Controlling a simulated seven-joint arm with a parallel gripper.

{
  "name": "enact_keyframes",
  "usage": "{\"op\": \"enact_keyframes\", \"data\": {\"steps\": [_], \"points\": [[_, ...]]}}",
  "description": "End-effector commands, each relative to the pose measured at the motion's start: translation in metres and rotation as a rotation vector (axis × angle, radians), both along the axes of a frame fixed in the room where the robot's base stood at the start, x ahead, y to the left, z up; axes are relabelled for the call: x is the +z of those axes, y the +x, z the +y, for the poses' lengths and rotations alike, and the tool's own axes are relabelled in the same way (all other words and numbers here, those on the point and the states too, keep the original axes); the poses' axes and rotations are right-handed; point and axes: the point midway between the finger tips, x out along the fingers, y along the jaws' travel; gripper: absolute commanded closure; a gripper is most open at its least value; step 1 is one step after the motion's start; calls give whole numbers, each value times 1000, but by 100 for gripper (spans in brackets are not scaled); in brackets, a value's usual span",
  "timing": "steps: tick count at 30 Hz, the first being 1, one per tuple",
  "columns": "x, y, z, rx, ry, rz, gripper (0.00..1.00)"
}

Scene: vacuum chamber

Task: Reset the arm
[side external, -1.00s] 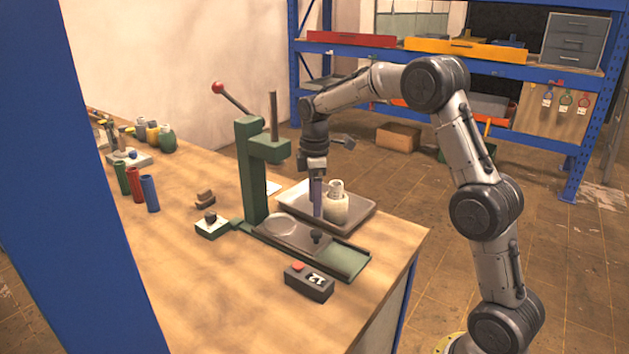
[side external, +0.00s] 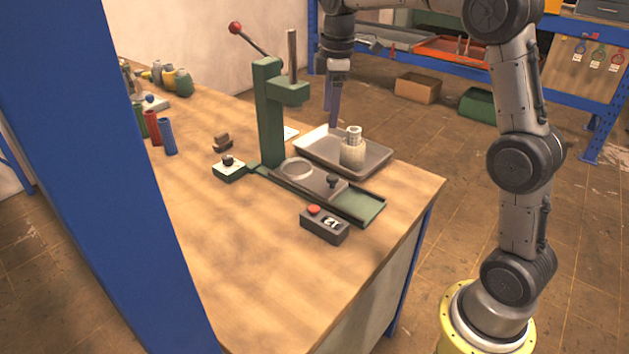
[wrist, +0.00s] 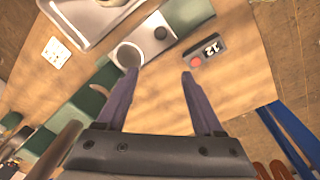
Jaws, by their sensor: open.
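My gripper (side external: 332,105) is raised in the air beside the green press (side external: 270,115), near the far side of the metal tray (side external: 382,160) in the side view. In the wrist view my gripper (wrist: 158,72) shows two purple fingers spread apart with nothing between them. The workbench (wrist: 170,100) lies below. A pale ribbed part (side external: 352,152) stands upright in the tray, clear of the fingers.
The press has a red-knobbed lever (side external: 236,28) and a sliding plate with a round recess (side external: 297,168). A dark box with a red button (side external: 324,225) sits in front. Red and blue tubes (side external: 167,137) stand at left. The bench's front is clear.

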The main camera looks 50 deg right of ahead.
Motion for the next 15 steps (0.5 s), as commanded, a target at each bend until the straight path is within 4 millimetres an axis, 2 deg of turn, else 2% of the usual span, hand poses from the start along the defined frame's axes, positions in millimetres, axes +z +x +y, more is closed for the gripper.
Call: {"op": "enact_keyframes", "data": {"steps": [1,3,6,10,15], "points": [[19,-13,12,18,-7,-32,31],[39,-34,26,35,-14,-72,31],[59,-65,45,26,-18,-125,31],[72,-110,66,-21,-9,-193,31],[71,-170,87,-126,25,-280,31]]}}
